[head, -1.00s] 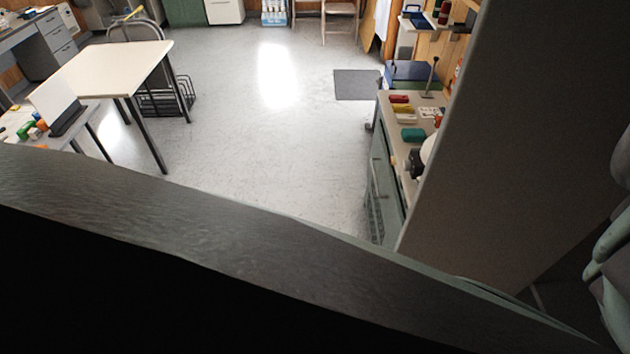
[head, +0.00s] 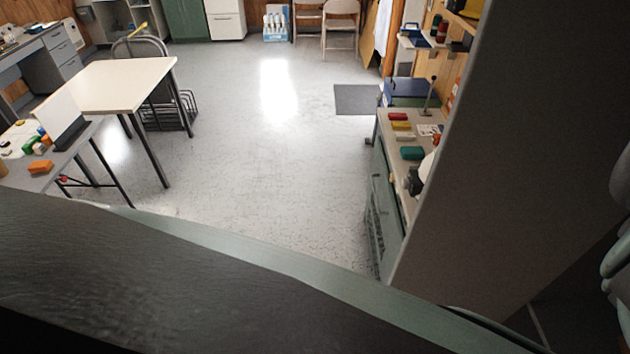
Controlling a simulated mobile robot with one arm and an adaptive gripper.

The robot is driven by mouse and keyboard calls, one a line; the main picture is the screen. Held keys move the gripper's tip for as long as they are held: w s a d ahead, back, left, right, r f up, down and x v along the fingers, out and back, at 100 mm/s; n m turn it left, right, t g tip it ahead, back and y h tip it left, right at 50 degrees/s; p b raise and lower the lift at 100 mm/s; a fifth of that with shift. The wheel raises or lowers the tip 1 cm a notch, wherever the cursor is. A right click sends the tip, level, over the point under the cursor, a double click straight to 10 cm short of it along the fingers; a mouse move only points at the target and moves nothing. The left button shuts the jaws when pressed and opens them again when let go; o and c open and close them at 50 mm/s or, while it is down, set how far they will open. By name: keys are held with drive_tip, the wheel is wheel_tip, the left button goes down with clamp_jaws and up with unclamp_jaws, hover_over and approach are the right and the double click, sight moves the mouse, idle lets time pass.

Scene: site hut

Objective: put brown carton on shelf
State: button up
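I cannot make out a brown carton in the head view. Small wall shelves show at the upper right, one (head: 410,42) with a few small items near it. Part of a yellowish shelf (head: 462,22) shows higher up, cut off by a tall grey panel. I cannot tell which shelf the task names. My gripper is not in view.
A dark, curved surface fills the bottom. The tall grey panel (head: 500,170) blocks the right. A green cabinet (head: 385,205) with small coloured items on top stands beside it. A white table (head: 120,85) and a grey table (head: 45,175) stand left. The middle floor (head: 270,170) is clear.

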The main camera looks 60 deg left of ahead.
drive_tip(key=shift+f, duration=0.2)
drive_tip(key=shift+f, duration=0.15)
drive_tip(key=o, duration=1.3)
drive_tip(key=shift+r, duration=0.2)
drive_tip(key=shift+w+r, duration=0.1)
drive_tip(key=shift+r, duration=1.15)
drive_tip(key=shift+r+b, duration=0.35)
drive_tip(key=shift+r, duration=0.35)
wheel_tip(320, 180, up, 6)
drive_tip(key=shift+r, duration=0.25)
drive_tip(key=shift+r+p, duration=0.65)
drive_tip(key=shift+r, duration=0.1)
